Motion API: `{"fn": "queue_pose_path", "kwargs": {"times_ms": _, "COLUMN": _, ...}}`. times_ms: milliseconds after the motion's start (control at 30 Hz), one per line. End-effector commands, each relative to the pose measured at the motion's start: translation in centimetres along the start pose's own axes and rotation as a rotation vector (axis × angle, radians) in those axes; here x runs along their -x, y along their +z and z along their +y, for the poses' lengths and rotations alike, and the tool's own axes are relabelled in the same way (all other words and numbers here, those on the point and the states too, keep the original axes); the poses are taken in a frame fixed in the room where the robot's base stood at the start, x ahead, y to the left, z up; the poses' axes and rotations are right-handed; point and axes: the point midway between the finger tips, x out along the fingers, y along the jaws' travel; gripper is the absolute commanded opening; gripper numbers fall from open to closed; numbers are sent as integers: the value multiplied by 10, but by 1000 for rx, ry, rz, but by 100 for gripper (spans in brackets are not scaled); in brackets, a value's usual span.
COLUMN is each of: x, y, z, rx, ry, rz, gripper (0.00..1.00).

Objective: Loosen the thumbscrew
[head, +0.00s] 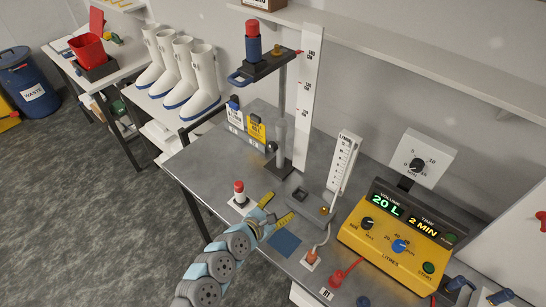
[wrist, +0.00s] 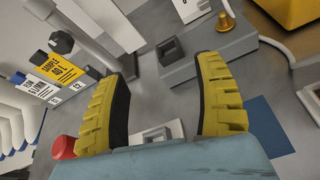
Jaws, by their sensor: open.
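A dark round knob (head: 271,147) sticks out from the side of the grey stand post (head: 281,140); in the wrist view it shows at the upper left (wrist: 61,42). It looks like a thumbscrew. A brass knob (head: 324,210) sits on the grey block (head: 303,198), and another brass knob (head: 277,49) is on the raised platform. I cannot tell for certain which one is the thumbscrew. My gripper (head: 277,210) is open and empty, above the bench in front of the grey block. In the wrist view its yellow fingers (wrist: 166,65) are wide apart, touching no knob.
A tall white scale (head: 306,95) rises beside the post. The yellow control box (head: 400,240) is at right. A blue pad (head: 285,243) lies in front.

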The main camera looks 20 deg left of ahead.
Motion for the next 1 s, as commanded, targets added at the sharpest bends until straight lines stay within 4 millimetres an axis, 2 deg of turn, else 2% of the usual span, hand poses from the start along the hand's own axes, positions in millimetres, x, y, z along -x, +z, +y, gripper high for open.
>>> {"fn": "queue_pose_path", "kwargs": {"times_ms": 33, "x": 1, "y": -3, "z": 28, "rx": -143, "ry": 70, "rz": 14, "gripper": 69}}
{"fn": "queue_pose_path", "kwargs": {"times_ms": 100, "x": 8, "y": 6, "z": 63, "rx": -324, "ry": 158, "rz": 31, "gripper": 69}}
{"fn": "queue_pose_path", "kwargs": {"times_ms": 200, "x": 18, "y": 20, "z": 97, "rx": -511, "ry": 245, "rz": 51, "gripper": 69}}
{"fn": "queue_pose_path", "kwargs": {"times_ms": 300, "x": 24, "y": 30, "z": 114, "rx": -613, "ry": 290, "rz": 63, "gripper": 69}}
{"fn": "queue_pose_path", "kwargs": {"times_ms": 467, "x": 22, "y": 33, "z": 121, "rx": -651, "ry": 306, "rz": 69, "gripper": 69}}
{"fn": "queue_pose_path", "kwargs": {"times_ms": 1000, "x": -32, "y": 33, "z": 135, "rx": -642, "ry": 303, "rz": 66, "gripper": 69}}
